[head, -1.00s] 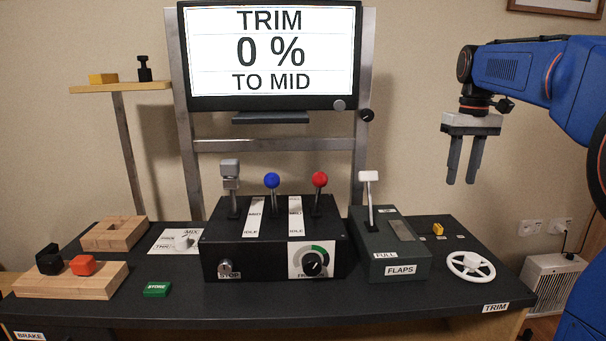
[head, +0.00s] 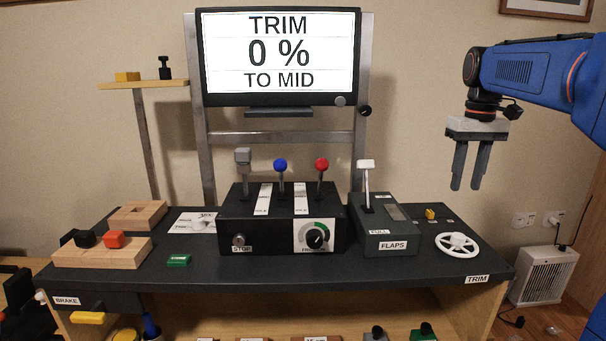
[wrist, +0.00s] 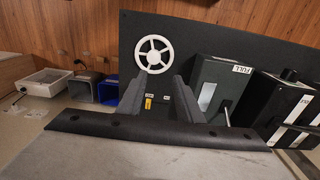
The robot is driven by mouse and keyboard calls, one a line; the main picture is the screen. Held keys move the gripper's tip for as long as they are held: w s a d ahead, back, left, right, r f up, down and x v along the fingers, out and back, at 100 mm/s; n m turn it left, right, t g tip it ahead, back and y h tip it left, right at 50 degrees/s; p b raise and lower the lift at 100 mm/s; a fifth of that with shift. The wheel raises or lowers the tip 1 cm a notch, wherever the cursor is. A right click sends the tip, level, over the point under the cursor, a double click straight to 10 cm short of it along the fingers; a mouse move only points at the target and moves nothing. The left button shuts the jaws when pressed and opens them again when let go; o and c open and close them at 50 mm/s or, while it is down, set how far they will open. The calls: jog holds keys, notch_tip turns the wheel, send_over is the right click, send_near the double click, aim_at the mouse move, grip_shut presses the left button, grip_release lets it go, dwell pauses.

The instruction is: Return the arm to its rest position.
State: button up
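My blue arm (head: 535,72) reaches in from the right in the head view. My gripper (head: 470,165) hangs with its fingers pointing down, in the air above the right end of the console. Its two grey fingers are apart with nothing between them. In the wrist view, the fingers (wrist: 155,98) also stand apart, with the console below them. The white trim wheel (head: 457,245) lies below my gripper on the console and shows in the wrist view (wrist: 153,54), clear of the fingers.
The console top (head: 330,275) carries the flaps box (head: 390,225) with its white-handled lever and a black lever box (head: 270,220). The screen (head: 278,50) reads "TRIM 0 % TO MID". A white heater (head: 543,275) stands on the floor at right. Air around my gripper is clear.

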jog(key=s+a+f+t, duration=0.2)
jog(key=s+a+f, duration=0.3)
jog(key=s+f, duration=0.6)
jog(key=s+a+f+t, duration=0.2)
jog(key=s+a+f, duration=0.3)
jog(key=s+f, duration=0.6)
jog(key=s, duration=0.6)
jog(key=shift+a+f, duration=0.2)
jog(key=shift+f, duration=0.1)
jog(key=shift+s, duration=0.1)
dwell(2.8)
